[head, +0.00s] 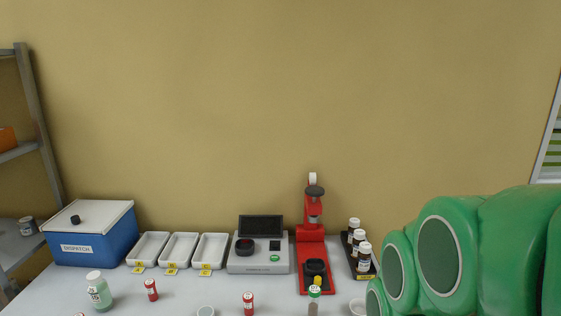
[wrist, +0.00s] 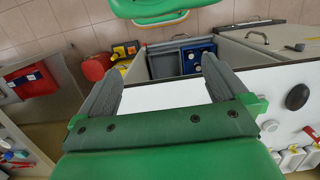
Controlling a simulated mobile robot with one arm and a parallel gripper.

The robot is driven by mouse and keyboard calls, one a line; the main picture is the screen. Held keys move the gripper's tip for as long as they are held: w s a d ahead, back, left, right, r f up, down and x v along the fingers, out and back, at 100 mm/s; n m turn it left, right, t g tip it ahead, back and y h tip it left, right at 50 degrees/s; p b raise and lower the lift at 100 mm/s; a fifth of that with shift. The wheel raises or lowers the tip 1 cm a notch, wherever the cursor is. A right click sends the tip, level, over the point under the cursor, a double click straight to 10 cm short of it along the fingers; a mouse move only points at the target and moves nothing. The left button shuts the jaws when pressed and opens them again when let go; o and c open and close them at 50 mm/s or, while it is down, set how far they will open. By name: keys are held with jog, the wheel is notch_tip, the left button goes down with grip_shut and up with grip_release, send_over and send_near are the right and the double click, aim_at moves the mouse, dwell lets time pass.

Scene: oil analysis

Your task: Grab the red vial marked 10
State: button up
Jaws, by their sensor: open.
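Two small red vials with white caps stand on the bench in the head view. One red vial (head: 151,290) is at the left, in front of the white trays. The other red vial (head: 248,303) is near the bottom centre, in front of the grey instrument. Their markings are too small to read, so I cannot tell which is marked 10. My gripper (wrist: 163,66) shows in the wrist view with its fingers wide apart and nothing between them. No red vial can be made out in the wrist view, and the gripper is away from both vials.
A blue dispatch box (head: 95,245), white trays (head: 178,249), a grey instrument (head: 258,262), a red press (head: 312,250) and a dark bottle rack (head: 352,262) line the back. A greenish bottle (head: 98,292) stands front left. My green arm covers the right side.

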jog(key=shift+s+d+f, duration=0.15)
jog(key=shift+s, duration=0.35)
jog(key=c, duration=0.7)
jog(key=shift+c, duration=0.2)
